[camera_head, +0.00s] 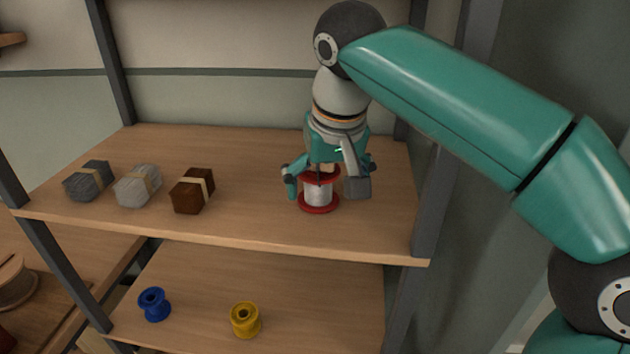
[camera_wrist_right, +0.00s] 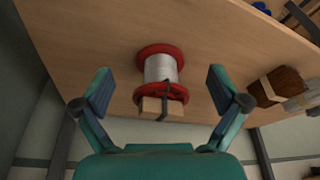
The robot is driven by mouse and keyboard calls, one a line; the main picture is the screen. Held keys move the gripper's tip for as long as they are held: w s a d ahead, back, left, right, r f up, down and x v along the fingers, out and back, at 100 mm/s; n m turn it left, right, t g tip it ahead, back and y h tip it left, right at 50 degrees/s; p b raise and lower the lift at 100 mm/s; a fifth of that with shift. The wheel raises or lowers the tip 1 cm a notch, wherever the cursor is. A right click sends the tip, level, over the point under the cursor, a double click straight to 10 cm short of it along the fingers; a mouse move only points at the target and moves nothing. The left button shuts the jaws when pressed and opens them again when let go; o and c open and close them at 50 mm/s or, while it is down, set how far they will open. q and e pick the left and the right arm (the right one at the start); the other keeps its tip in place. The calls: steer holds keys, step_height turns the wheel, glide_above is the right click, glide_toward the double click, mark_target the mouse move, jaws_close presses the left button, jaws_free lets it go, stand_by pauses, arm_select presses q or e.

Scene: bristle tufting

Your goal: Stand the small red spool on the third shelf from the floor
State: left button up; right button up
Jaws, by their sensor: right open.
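The small red spool (camera_head: 318,194), with red flanges and a pale wound core, stands upright on the upper shelf (camera_head: 250,215) in the head view. My right gripper (camera_head: 325,188) is around it from above, with its fingers apart on either side. In the right wrist view the spool (camera_wrist_right: 160,70) lies between and beyond the open fingertips of the right gripper (camera_wrist_right: 158,85), with a gap on both sides. A tan block with a dark strap shows at the spool's near end there. My left gripper is not in view.
A dark grey bundle (camera_head: 88,181), a light grey bundle (camera_head: 137,186) and a brown bundle (camera_head: 193,191) sit at the left on the same shelf. A blue spool (camera_head: 154,304) and a yellow spool (camera_head: 245,319) stand on the shelf below. Dark posts frame the shelves.

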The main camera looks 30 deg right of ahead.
steer(key=s+a+b, duration=0.1)
steer(key=s+a, duration=0.1)
steer(key=s, duration=0.5)
steer(key=shift+s+b, duration=0.3)
steer(key=shift+b, duration=0.1)
